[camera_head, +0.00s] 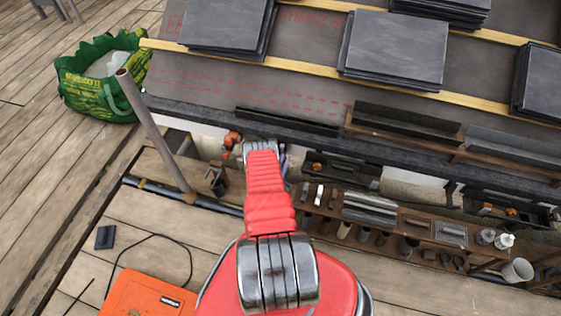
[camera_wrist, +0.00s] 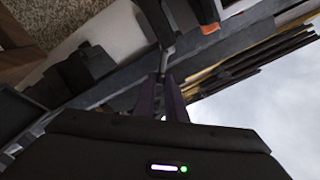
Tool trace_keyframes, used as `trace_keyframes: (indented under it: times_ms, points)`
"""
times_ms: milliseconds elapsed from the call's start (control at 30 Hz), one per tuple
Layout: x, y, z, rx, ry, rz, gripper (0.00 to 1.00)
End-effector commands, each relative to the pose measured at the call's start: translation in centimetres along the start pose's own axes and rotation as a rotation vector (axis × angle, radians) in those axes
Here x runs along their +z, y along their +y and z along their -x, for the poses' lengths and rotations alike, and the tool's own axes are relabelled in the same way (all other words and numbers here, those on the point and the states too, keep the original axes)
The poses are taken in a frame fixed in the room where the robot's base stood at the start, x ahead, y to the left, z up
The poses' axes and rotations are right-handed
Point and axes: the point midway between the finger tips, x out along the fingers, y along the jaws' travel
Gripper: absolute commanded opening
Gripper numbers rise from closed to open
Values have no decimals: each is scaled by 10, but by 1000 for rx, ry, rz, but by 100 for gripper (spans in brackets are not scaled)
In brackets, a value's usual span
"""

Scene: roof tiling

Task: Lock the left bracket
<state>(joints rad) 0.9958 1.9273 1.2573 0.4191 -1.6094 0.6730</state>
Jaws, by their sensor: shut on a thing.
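In the wrist view my gripper (camera_wrist: 166,80) has its two dark purple fingers closed on a thin dark piece (camera_wrist: 166,62), which seems to be part of the left bracket. It runs up to a dark curved arm (camera_wrist: 158,20) under the roof edge. I cannot make out a separate latch, and whether the bracket is locked does not show. In the head view my red arm reaches to the eave and hides most of the gripper; only a purple sliver (camera_head: 284,158) shows beside it. The bracket is hidden there.
A dark gutter length (camera_head: 407,122) lies along the roof's lower edge. Stacked slates (camera_head: 394,48) rest on the battens above. A scaffold pole (camera_head: 152,130) stands left of my arm. A wooden tool shelf (camera_head: 395,240) stands at right. Open decking lies at left.

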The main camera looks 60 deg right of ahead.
Motion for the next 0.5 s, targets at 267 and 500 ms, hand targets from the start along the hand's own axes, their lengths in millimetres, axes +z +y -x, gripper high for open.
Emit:
trace_keyframes:
  times_ms: [267,500]
  points:
    - [1,12,-2,1,2,-262,0]
    - [5,22,-2,0,2,-490,0]
